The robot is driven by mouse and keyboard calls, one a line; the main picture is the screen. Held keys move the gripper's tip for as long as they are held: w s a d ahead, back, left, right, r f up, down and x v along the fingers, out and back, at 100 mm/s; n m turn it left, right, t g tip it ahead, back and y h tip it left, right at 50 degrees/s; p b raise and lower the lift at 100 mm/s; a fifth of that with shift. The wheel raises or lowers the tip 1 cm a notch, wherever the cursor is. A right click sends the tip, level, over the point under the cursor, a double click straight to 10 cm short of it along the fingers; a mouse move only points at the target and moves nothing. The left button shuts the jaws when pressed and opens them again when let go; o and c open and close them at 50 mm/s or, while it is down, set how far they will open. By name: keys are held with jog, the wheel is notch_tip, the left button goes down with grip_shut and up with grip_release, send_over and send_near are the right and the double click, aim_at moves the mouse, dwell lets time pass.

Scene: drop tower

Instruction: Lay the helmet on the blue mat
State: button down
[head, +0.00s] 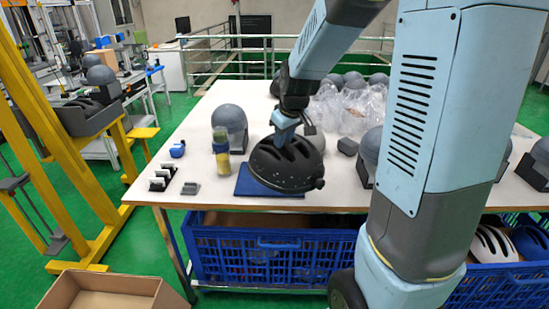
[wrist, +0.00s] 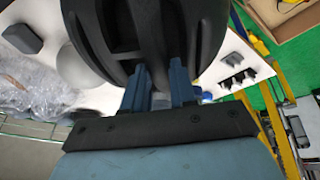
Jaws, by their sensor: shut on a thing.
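The black vented helmet (head: 284,165) is over the blue mat (head: 243,183) on the white table, covering much of it. The mat's left part and front edge show. My gripper (head: 284,130) is above the helmet and shut on it.
Plastic-wrapped items (head: 338,108) lie behind. Blue crates (head: 270,250) stand below the table.

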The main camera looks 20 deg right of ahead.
aim_at(274, 146)
jog(key=w+f, duration=0.2)
jog(key=w, duration=0.1)
jog(key=w+f, duration=0.6)
jog(key=w, duration=0.1)
jog(key=shift+f, duration=0.25)
notch_tip(274, 146, down, 3)
jog(key=shift+s+r, duration=0.1)
jog(key=shift+r, duration=0.05)
jog(key=c, duration=0.9)
grip_release()
